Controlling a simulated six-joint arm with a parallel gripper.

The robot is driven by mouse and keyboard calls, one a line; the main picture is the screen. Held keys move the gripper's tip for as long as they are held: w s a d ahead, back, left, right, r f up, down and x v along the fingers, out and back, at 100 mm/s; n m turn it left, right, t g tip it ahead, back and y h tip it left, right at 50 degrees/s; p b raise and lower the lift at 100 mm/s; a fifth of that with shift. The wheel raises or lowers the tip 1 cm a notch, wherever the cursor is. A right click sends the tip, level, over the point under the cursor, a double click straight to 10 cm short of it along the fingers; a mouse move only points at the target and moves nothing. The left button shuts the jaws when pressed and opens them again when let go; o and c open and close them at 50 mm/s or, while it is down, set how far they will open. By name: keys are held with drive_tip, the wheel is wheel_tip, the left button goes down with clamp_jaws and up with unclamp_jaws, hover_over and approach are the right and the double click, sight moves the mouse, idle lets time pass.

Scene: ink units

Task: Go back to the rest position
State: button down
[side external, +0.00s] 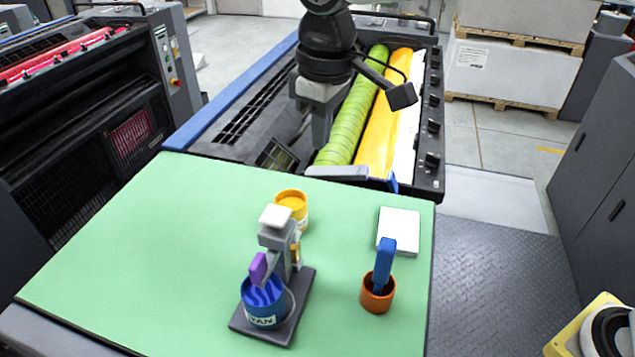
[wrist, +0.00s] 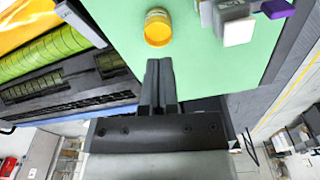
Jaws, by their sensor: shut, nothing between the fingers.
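In the side view the yellow can (side external: 292,202) stands behind a grey stand (side external: 273,240) with a white top and a purple part. A blue can marked "YAN" (side external: 264,302) sits on the stand's base.
A blue-handled tool (side external: 384,262) stands in an orange-brown cup (side external: 377,296) at right. A white block (side external: 399,230) lies behind it. The press with green, yellow and white rollers (side external: 378,120) borders the far side. The worktop's left part is clear.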

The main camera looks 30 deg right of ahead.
drive_tip(key=s+d+f+m, duration=0.1)
drive_tip(key=d+f, duration=0.3)
drive_tip(key=d, duration=0.2)
drive_tip(key=s+d+f+m+t, duration=0.1)
drive_tip(key=s+d+f+m, duration=0.1)
drive_tip(key=d+f, duration=0.3)
drive_tip(key=s+d+f+m, duration=0.1)
drive_tip(key=s+d+f, duration=0.1)
drive_tip(key=d+f, duration=0.3)
drive_tip(key=shift+d+m, duration=0.4)
drive_tip(key=shift+d, duration=1.5)
drive_tip(key=s+d+f+m+t, duration=0.1)
drive_tip(key=s+d+f+m, duration=0.1)
drive_tip(key=s+d+f, duration=0.3)
drive_tip(key=shift+s+d, duration=0.45)
drive_tip(key=shift+s, duration=0.55)
